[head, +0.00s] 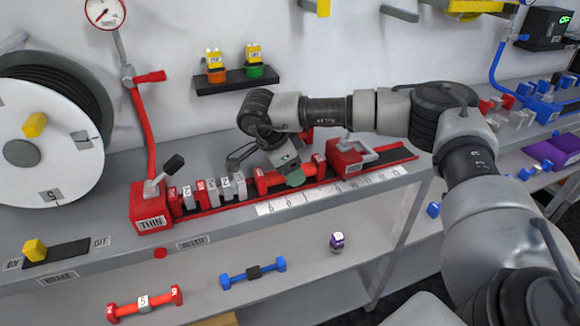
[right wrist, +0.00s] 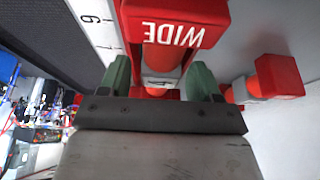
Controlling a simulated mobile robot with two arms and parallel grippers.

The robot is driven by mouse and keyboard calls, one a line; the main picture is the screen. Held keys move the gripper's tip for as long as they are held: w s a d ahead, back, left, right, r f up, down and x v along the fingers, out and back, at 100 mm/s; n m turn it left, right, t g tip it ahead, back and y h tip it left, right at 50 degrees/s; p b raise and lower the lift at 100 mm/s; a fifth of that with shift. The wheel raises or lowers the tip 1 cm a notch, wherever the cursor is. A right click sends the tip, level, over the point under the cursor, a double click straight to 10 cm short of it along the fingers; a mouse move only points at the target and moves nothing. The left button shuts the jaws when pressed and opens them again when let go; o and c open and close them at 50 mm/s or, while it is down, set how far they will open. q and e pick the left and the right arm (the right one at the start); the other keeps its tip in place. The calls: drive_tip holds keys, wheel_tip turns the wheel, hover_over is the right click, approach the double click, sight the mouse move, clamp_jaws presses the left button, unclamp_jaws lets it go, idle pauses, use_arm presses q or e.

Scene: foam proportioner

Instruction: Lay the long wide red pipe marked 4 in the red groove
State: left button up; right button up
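The long wide red pipe marked 4 (head: 268,181) lies along the red groove (head: 385,160) in the head view, between the row of small rings and the WIDE end block (head: 346,158). My right gripper (head: 294,172) is over its middle and hides that part. In the right wrist view, the pipe's white band marked 4 (right wrist: 157,82) is between the green fingers of my right gripper (right wrist: 160,82). A narrow gap seems to show beside the band, so the fingers look open around it. Whether the pipe is fully seated is hidden. My left gripper is not in view.
The THIN block (head: 151,205) stands at the groove's left end, with red and grey rings (head: 212,190) beside it. A ruler strip (head: 330,191) runs along the front. A red pipe marked 5 (head: 145,302) and a blue pipe (head: 253,273) lie on the lower shelf.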

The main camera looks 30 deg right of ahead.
drive_tip(key=v, duration=1.2)
drive_tip(key=shift+r, duration=0.1)
